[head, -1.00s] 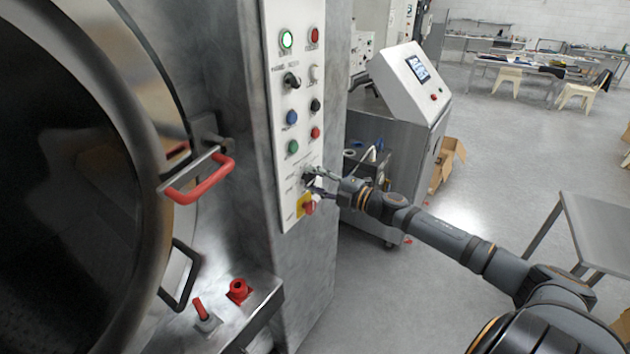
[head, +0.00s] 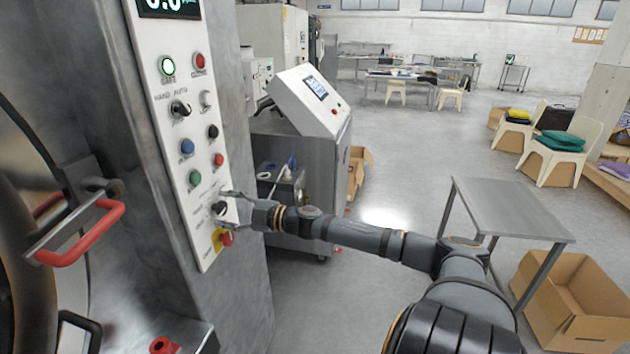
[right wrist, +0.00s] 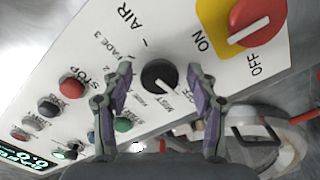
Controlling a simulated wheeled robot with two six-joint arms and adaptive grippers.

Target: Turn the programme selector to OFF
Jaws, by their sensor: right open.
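The programme selector is a round black knob (right wrist: 158,76) on the white control panel; in the head view it (head: 219,208) sits low on the panel. Printed labels around it include AIR, FADE 3 and MIST; another is partly hidden by a finger. A pale mark shows on the knob, but I cannot tell which label it points to. My right gripper (head: 223,211) is open at the panel, one finger either side of the knob. In the right wrist view the gripper (right wrist: 160,67) frames the knob, with a visible gap to each finger. My left gripper is not in view.
A red rotary switch on a yellow plate (right wrist: 217,28), marked ON and OFF, is close to the selector. Green (head: 194,179), red and blue buttons and another black knob (head: 180,109) sit higher. A red-handled door latch (head: 82,236) is at left. Floor is open beyond my arm.

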